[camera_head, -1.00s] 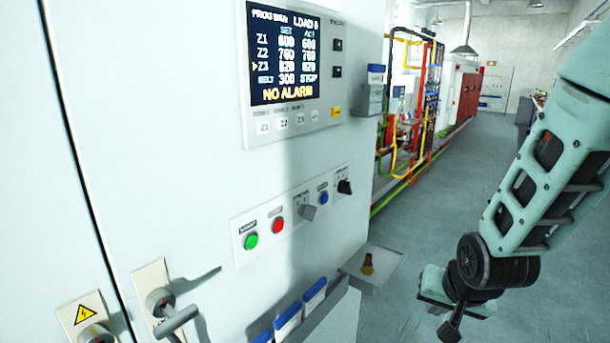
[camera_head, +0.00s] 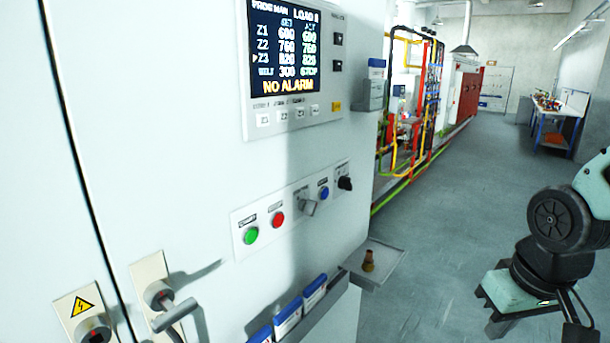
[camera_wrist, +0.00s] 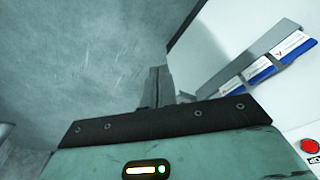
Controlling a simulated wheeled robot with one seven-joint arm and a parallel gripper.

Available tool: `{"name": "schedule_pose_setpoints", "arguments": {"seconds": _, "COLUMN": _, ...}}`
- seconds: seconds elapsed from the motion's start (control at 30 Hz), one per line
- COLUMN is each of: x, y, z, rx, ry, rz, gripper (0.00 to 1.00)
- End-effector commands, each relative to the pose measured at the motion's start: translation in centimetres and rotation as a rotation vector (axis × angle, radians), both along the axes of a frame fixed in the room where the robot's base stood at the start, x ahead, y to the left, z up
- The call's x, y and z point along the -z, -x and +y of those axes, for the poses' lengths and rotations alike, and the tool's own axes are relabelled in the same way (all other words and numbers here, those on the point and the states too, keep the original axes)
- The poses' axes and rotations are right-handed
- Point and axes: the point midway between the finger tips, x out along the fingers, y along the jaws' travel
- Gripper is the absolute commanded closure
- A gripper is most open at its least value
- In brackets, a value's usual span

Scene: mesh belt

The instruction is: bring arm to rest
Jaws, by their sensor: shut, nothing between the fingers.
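My gripper (camera_wrist: 158,86) shows in the wrist view as dark fingers together beyond a pale-green housing with a black edge. Nothing is held between them, and bare grey floor lies behind. In the head view my arm comes in at the lower right, in front of the floor and apart from the white control cabinet (camera_head: 190,130). The pale-green and black hand end is partly cut off there, so its fingertips are not clear. The display on the cabinet reads NO ALARM.
The cabinet carries buttons, a selector switch (camera_head: 309,207) and door handles. A blue workbench (camera_head: 553,118) stands far back.

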Motion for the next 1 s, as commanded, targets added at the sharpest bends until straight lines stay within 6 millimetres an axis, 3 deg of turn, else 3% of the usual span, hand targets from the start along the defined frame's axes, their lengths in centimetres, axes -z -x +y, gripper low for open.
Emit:
{"name": "schedule_pose_setpoints", "arguments": {"seconds": 0.27, "x": 2.4, "y": 3.6, "z": 6.9, "rx": -0.223, "ry": -0.003, "rz": 0.062, "gripper": 1.00}}
{"name": "schedule_pose_setpoints", "arguments": {"seconds": 0.5, "x": 4.6, "y": 9.5, "z": 12.8, "rx": -0.473, "ry": 0.018, "rz": 0.137, "gripper": 1.00}}
{"name": "schedule_pose_setpoints", "arguments": {"seconds": 0.67, "x": 5.0, "y": 12.0, "z": 14.4, "rx": -0.564, "ry": 0.033, "rz": 0.166, "gripper": 1.00}}
{"name": "schedule_pose_setpoints", "arguments": {"seconds": 1.0, "x": 5.0, "y": 12.1, "z": 14.5, "rx": -0.568, "ry": 0.034, "rz": 0.167, "gripper": 1.00}}
